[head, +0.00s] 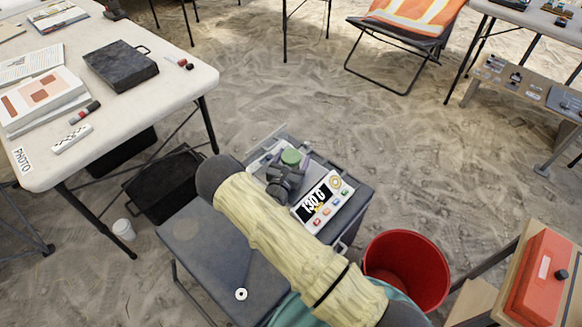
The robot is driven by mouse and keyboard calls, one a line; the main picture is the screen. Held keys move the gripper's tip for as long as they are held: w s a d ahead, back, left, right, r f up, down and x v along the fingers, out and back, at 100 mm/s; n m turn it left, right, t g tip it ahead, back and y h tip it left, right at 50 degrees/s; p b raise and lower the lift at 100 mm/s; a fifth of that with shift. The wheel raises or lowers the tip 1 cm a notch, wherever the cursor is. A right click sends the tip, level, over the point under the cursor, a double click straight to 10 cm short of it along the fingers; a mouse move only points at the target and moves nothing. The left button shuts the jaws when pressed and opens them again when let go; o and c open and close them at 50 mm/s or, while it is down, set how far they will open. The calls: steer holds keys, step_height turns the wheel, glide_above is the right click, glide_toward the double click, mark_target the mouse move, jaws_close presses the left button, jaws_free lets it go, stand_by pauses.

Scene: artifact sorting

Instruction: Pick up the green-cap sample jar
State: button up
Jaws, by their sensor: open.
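The green-cap sample jar (291,157) stands on or by the scale at the far end of the grey cart top (205,245). Only its green lid shows clearly; its body is largely hidden. My gripper (284,178) is just in front of the lid, at the end of my arm, which covers much of the cart. The gripper is open, and the jar's body is too hidden to tell whether it lies between the fingers.
The scale display (314,202) reads about 130 g. A red bucket (408,270) stands right of the cart. A white table (165,85) with papers and a dark case (120,65) is at left. A white cup (123,230) and black crate (165,185) are on the sand.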

stand_by(0.5)
steer(key=c, duration=1.2)
step_height(320, 180, up, 10)
steer(key=shift+r+p, duration=0.1)
steer(key=shift+p, duration=1.15)
